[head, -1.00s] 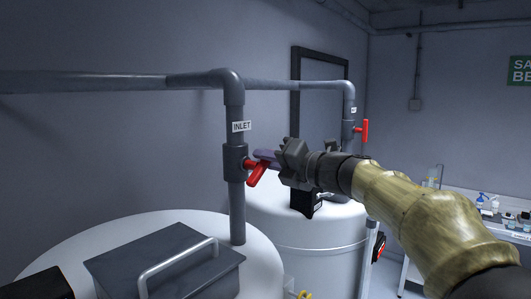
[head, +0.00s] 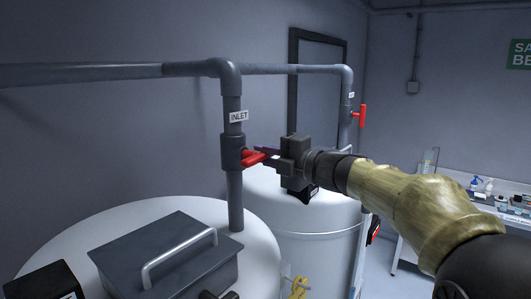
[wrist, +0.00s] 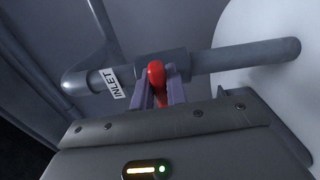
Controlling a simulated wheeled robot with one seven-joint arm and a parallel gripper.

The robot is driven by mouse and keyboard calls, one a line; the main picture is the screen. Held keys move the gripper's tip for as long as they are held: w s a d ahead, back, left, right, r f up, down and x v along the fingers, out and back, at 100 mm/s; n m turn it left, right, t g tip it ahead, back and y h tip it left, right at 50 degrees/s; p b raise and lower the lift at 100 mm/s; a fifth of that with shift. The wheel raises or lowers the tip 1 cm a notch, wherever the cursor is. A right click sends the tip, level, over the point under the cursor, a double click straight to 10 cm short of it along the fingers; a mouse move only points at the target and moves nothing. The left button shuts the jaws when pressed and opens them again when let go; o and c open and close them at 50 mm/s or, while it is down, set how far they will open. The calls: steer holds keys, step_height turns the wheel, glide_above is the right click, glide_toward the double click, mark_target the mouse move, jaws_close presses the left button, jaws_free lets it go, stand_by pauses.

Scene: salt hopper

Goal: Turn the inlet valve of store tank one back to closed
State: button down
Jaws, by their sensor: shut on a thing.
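The near inlet valve (head: 232,152) is a dark body on the vertical grey pipe (head: 235,200), below an INLET label (head: 238,117). Its red handle (head: 252,159) points out to the right, roughly crosswise to the pipe. My gripper (head: 268,154) is shut on this handle from the right. In the wrist view the rounded red handle end (wrist: 156,72) sits between the two purple-grey fingers (wrist: 160,90), with the valve and INLET label (wrist: 114,86) behind. The gripper body hides the lower part of the handle there. No tank number is readable.
The white near tank (head: 90,225) carries a grey lidded hatch with a bar handle (head: 180,257). A second white tank (head: 320,245) stands behind, its own red valve handle (head: 362,115) upright. A bench (head: 450,195) with bottles is at right.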

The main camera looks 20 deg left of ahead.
steer(key=c, duration=1.4)
jaws_free()
steer(key=b+v, duration=0.7)
steer(key=v, duration=1)
steer(key=shift+d+b, duration=0.25)
steer(key=shift+b, duration=0.1)
steer(key=shift+f, duration=0.1)
